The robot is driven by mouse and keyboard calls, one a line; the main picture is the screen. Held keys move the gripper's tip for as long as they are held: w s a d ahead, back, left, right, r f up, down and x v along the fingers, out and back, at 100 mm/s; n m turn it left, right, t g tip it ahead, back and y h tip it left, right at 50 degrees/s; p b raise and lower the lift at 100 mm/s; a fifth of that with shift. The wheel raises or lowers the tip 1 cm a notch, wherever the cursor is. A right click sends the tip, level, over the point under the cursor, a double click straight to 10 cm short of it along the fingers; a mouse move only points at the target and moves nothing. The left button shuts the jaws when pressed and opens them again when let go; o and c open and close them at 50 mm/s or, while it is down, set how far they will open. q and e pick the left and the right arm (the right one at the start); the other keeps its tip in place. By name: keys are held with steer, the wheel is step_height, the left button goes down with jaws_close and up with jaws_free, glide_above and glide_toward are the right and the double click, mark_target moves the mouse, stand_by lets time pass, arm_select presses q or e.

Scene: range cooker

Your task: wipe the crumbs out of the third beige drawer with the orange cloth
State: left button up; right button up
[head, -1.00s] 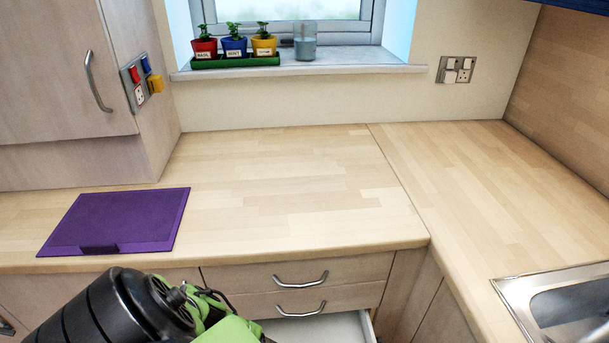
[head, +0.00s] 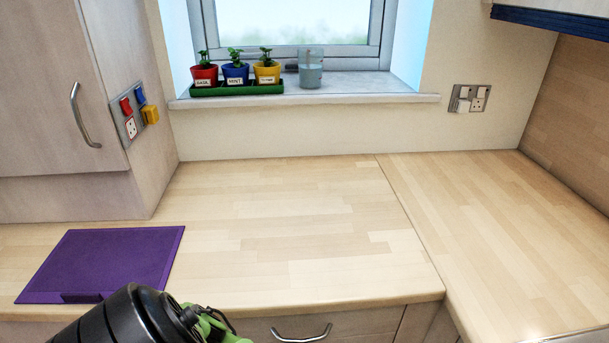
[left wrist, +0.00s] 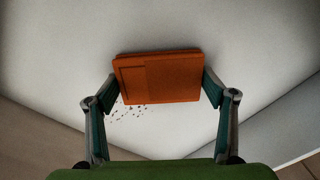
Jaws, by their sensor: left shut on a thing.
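In the left wrist view my left gripper (left wrist: 163,84) is shut on the orange cloth (left wrist: 158,76), a folded flat pad held between both fingers. Below it is the pale inside of the open drawer (left wrist: 175,130). Dark crumbs (left wrist: 126,111) lie scattered on the drawer floor, just beyond the cloth's lower left edge. Part of the crumb patch may be hidden under the cloth. I cannot tell whether the cloth touches the floor. In the head view only my left arm shows at the bottom; the open drawer is out of frame there. My right gripper is not in view.
A purple mat (head: 105,262) lies on the wooden worktop (head: 300,235). A closed drawer front with a metal handle (head: 300,334) shows below its edge. Potted herbs (head: 236,72) and a glass (head: 310,70) stand on the windowsill. The worktop is otherwise clear.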

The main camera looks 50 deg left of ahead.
arm_select(q)
step_height(320, 180, up, 2)
steer(key=shift+a+r+p, duration=0.1)
steer(key=shift+p, duration=0.35)
steer(key=shift+r+p, duration=0.25)
steer(key=shift+p, duration=0.1)
steer(key=shift+s+d+r+p, duration=0.1)
steer(key=shift+d+r+p, duration=0.05)
steer(key=shift+r+p, duration=0.45)
steer(key=shift+s+d+r+p, duration=0.1)
steer(key=shift+r+p, duration=0.45)
steer(key=shift+r, duration=0.05)
step_height(320, 180, up, 3)
steer(key=p, duration=0.3)
steer(key=shift+w, duration=0.1)
